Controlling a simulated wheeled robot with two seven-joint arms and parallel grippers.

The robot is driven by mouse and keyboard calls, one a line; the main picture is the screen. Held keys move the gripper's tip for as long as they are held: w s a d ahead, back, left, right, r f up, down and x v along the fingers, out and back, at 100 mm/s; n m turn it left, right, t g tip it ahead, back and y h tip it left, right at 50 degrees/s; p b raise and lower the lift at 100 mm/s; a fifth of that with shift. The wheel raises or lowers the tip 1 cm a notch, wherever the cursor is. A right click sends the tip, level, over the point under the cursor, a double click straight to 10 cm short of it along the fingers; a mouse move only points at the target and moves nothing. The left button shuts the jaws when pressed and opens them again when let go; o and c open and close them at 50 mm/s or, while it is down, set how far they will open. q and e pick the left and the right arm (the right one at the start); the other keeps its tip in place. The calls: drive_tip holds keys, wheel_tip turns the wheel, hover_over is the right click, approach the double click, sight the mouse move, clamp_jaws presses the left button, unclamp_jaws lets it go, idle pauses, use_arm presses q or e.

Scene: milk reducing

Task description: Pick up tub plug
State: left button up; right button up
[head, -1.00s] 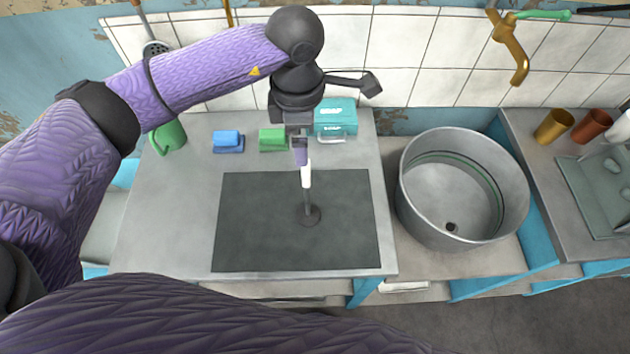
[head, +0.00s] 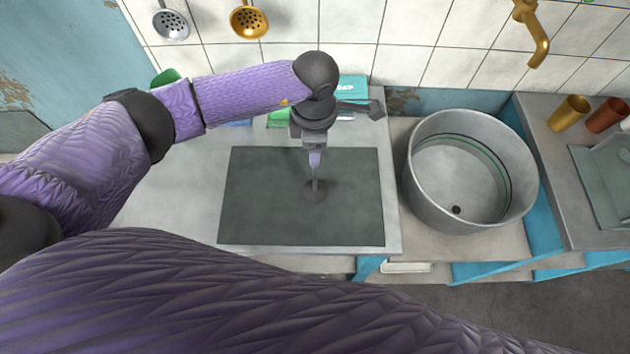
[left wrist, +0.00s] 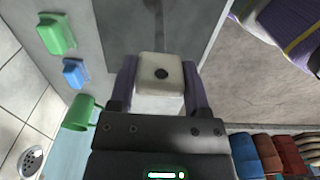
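The tub plug (head: 314,191) is a grey disc with an upright stem and a white handle. It stands on the dark grey panel (head: 265,200) set in the worktop. My left gripper (head: 314,160) points down right above the disc and hides most of the handle in the head view. In the left wrist view, the handle's white block-like top (left wrist: 160,85) with a dark round hole lies between the two purple fingers of the left gripper (left wrist: 160,80). The fingers run close along both sides; I cannot tell whether they press on it. My right gripper is not in view.
A round metal tub (head: 470,170) stands to the right. Behind the arm are a teal soap box (head: 352,84) and a green sponge (head: 280,118). Ladles (head: 249,20) hang on the tiled wall. The panel around the plug is clear.

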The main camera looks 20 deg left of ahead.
use_arm(q)
clamp_jaws()
